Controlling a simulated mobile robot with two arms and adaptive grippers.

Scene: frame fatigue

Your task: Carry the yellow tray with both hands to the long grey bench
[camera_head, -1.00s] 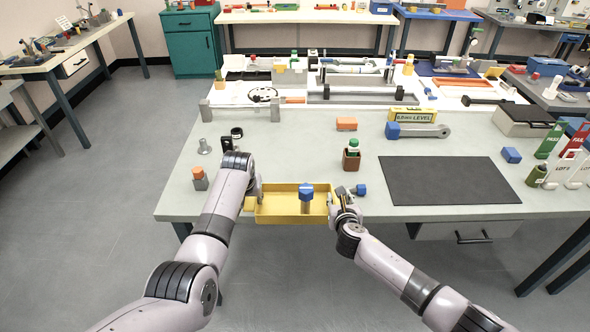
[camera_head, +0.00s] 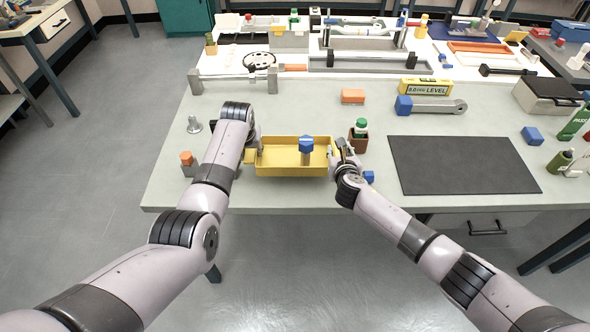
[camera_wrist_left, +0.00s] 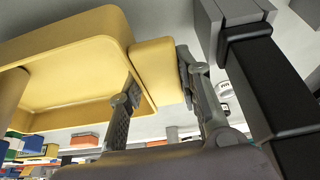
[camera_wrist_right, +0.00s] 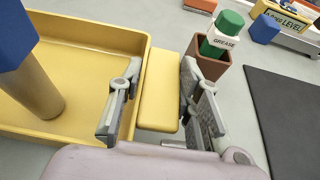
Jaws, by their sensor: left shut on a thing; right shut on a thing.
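The yellow tray (camera_head: 268,170) is over the front part of the pale grey bench (camera_head: 290,105), between my two hands. It looks roughly level; whether it touches the benchtop is hard to tell. A blue-headed peg (camera_head: 306,144) stands upright inside it. My left gripper (camera_head: 253,152) is shut on the tray's left handle, a yellow block (camera_wrist_left: 157,72) between its fingers in the left wrist view. My right gripper (camera_head: 335,157) is shut on the right handle (camera_wrist_right: 158,90), seen between its fingers in the right wrist view.
A brown cup with a green-capped grease bottle (camera_head: 360,130) stands just right of the tray. A blue-ended part (camera_head: 369,177) lies by my right gripper. A dark mat (camera_head: 462,164) lies right.

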